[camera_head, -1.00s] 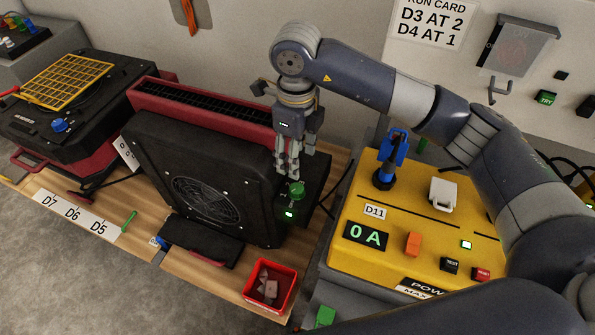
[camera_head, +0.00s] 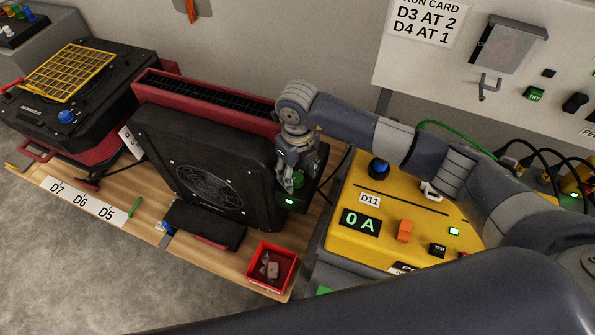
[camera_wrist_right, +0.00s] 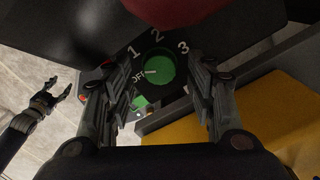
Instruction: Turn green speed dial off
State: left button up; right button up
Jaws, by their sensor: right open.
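The green speed dial (camera_head: 298,179) is on the dark box at the right side of the black fan unit (camera_head: 205,165). In the right wrist view the dial (camera_wrist_right: 158,68) shows marks OFF, 1, 2 and 3 around it. Its white pointer line points left, toward OFF. My right gripper (camera_head: 297,172) is over the dial. In the right wrist view its open fingers (camera_wrist_right: 160,85) stand on either side of the dial; I cannot tell if they touch it. My left gripper (camera_wrist_right: 62,95) shows at the left of that view, fingers apart and empty.
A yellow power unit (camera_head: 345,235) reading 0 A stands right of the fan. A red bin (camera_head: 252,282) with grey pieces sits at the bench's front edge. A red-framed filter (camera_head: 200,95) stands behind the fan. A black machine with a yellow grid (camera_head: 68,73) is at left.

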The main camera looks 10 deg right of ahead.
jog(key=shift+f, duration=0.55)
jog(key=c, duration=1.1)
jog(key=shift+o, duration=0.2)
jog(key=shift+f+n+b, duration=0.2)
jog(key=shift+n+b, duration=0.9)
jog(key=shift+b, duration=0.4)
jog(key=n+b, duration=0.2)
jog(key=shift+d+n+b, duration=0.1)
jog(key=shift+n+b, duration=0.2)
jog(key=shift+b, duration=0.1)
jog(key=shift+r+n+b, duration=0.15)
jog(key=shift+n+b, duration=0.45)
jog(key=shift+b, duration=0.05)
jog(key=shift+r, duration=0.1)
